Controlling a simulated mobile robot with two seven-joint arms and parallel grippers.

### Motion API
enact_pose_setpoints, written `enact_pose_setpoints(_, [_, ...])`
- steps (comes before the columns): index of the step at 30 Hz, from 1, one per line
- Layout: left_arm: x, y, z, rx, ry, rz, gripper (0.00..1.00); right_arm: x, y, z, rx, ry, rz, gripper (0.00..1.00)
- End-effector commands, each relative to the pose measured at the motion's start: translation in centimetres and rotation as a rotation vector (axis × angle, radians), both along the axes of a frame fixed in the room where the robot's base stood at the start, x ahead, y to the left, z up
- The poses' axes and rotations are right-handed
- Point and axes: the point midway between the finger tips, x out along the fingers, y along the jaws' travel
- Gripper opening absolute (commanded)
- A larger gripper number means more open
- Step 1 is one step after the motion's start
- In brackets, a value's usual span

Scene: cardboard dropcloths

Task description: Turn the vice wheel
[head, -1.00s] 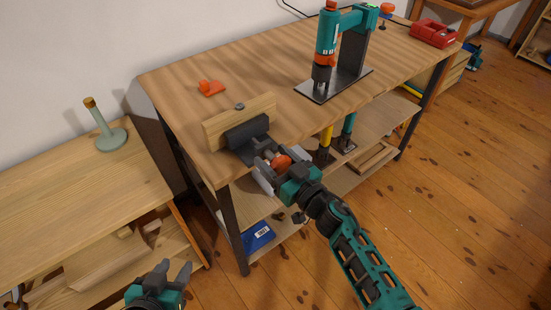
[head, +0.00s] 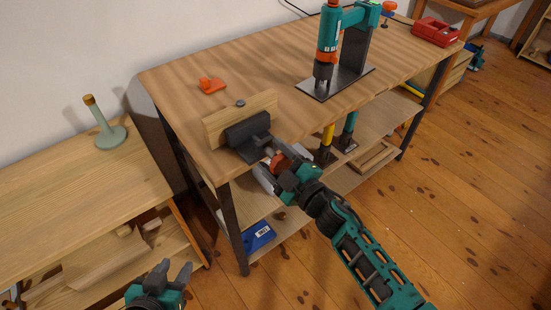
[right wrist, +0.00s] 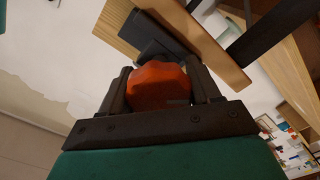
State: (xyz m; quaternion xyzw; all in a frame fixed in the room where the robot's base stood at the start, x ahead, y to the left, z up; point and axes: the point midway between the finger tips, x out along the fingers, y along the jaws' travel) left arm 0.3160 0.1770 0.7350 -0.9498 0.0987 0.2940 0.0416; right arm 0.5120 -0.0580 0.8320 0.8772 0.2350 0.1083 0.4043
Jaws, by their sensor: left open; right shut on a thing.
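The vice (head: 247,132) is a dark grey block with a wooden jaw board (head: 215,127), fixed at the front left corner of the workbench. Its wheel (head: 279,163) is orange and faces the front. My right gripper (head: 274,167) is shut on the wheel, which hides part of it in the head view. In the right wrist view the orange wheel (right wrist: 160,86) sits between the two dark fingers, with the vice body behind it. My left gripper (head: 170,274) is open and empty at the bottom left, in front of the low bench and away from the vice.
A green drill press (head: 329,45) stands on the workbench (head: 260,75). A small orange object (head: 211,85) lies behind the vice, and a red case (head: 435,32) lies at the far right. A blue box (head: 258,237) lies on the lower shelf. The floor at right is clear.

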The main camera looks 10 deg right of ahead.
Motion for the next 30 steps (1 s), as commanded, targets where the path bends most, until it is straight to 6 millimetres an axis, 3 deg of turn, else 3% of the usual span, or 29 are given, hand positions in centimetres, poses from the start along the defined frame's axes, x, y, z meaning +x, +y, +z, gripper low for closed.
enact_pose_setpoints(18, [-0.2,0.0,-2.2,0.000,0.005,0.000,0.43,-0.1,0.1,-0.4,-0.478,-0.274,0.001,0.31])
enact_pose_setpoints(30, [-0.2,-0.4,-2.5,-0.005,0.011,-0.006,0.43,-0.1,0.1,-0.4,-0.631,-0.363,0.001,0.31])
